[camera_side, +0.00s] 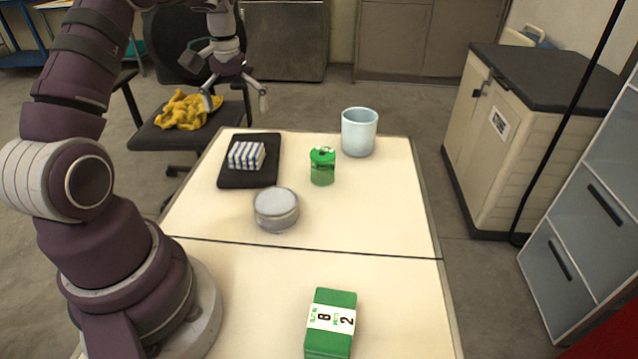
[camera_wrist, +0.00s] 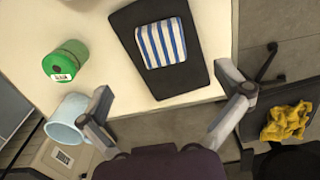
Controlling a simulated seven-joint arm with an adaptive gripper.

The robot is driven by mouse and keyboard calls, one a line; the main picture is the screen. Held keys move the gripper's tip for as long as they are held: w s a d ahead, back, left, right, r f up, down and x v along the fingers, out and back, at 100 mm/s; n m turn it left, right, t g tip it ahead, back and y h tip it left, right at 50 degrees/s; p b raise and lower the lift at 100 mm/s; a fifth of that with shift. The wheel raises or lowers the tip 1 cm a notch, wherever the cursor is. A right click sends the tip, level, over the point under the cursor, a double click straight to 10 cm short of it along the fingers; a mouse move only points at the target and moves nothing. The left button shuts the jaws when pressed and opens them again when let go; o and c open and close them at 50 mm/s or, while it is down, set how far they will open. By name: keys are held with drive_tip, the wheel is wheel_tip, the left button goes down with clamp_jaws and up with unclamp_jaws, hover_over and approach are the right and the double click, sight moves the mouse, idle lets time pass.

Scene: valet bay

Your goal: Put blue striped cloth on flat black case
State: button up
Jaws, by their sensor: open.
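The blue and white striped cloth (camera_side: 246,155) is a small folded block. It lies on the flat black case (camera_side: 249,178), toward the case's left side in the side view. In the wrist view the cloth (camera_wrist: 161,43) rests on the black case (camera_wrist: 160,83), with bare case around it. My gripper (camera_side: 235,104) is open and empty, raised above the far end of the table, beyond the case. In the wrist view its two spread fingers (camera_wrist: 166,102) are apart from the cloth, and nothing is between them.
On the table (camera_side: 385,215) stand a green jar (camera_side: 322,167), a pale blue cup (camera_side: 358,132), a round grey tin (camera_side: 276,209) and a green box (camera_side: 331,322). A yellow cloth (camera_side: 187,110) lies on a chair behind.

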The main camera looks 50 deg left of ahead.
drive_tip(key=s+d+r+m+t+y, duration=0.1)
drive_tip(key=d+r+m+t, duration=0.25)
drive_tip(key=d+r, duration=0.75)
drive_tip(key=s+d+f+m+t+h, duration=0.1)
drive_tip(key=s+d+f+m+t, duration=0.1)
drive_tip(key=s+d+m, duration=0.3)
drive_tip(key=s+d, duration=0.3)
drive_tip(key=d, duration=0.2)
drive_tip(key=shift+f, duration=0.4)
